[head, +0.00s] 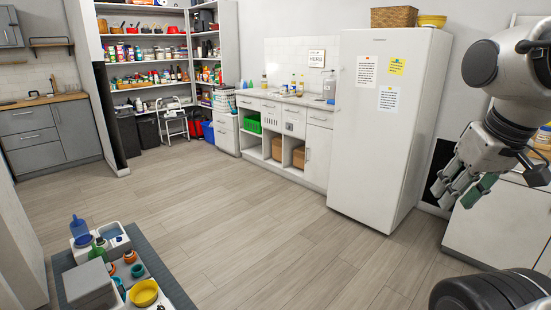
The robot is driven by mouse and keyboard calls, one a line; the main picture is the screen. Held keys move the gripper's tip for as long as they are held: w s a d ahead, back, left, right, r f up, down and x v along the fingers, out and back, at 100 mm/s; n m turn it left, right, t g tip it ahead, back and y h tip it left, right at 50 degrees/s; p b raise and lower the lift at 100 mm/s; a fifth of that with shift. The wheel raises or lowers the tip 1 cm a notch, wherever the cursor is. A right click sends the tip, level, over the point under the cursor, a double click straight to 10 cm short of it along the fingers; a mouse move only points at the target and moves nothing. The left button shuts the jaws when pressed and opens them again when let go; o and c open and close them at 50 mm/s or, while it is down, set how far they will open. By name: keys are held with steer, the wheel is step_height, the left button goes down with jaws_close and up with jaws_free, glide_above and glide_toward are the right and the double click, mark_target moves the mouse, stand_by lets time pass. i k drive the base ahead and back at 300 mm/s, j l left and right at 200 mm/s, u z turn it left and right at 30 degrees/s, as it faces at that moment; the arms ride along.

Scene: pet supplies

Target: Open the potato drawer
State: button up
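A white base cabinet run (290,133) stands along the back wall, left of the fridge. The labels are too small to read, so I cannot tell which is the potato drawer. My gripper (458,190) hangs at the right, in front of a white counter and far from these drawers. Something green shows at its fingers; whether it is held or part of the gripper is unclear.
A white fridge (385,125) stands between my gripper and the drawers. The wood floor (230,210) ahead is wide and clear. A step stool (173,122) stands by the pantry shelves.

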mark_target(295, 115)
steer(key=i+z, duration=0.25)
steer(key=i, duration=2.25)
steer(key=i+l+u, duration=0.1)
steer(key=i+u, duration=0.15)
steer(key=i, duration=0.35)
steer(key=i+l+u, duration=0.2)
steer(key=i, duration=0.35)
steer(key=i+l+u, duration=0.25)
steer(key=i, duration=0.35)
steer(key=i+l+u, duration=0.25)
steer(key=i+l, duration=0.25)
